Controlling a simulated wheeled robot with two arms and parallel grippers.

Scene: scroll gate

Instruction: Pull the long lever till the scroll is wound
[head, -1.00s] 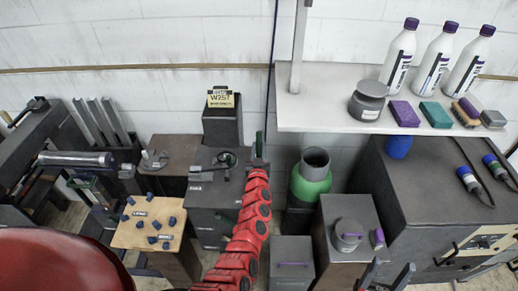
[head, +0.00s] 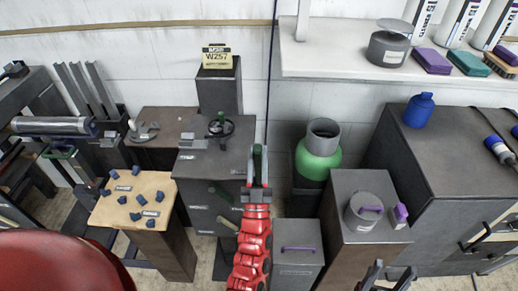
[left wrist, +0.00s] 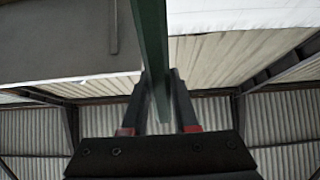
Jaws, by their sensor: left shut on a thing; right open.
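A long green lever (head: 257,158) stands up in front of the grey cabinet (head: 208,165) in the head view. My left gripper (head: 257,188), on the red arm, is shut around it below its top end. In the left wrist view the green lever (left wrist: 153,45) passes between the two fingers of the left gripper (left wrist: 158,95). The lever's lower part is hidden behind my gripper and arm. My right gripper (head: 386,275) is open and empty at the bottom edge. I cannot clearly make out the scroll.
A wooden stand (head: 132,208) with several blue pieces is left of the cabinet. A green and grey bottle (head: 318,152), a lidded box (head: 297,262) and a pedestal with a grey pot (head: 368,212) are on the right. A white shelf (head: 340,60) overhangs at the back right.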

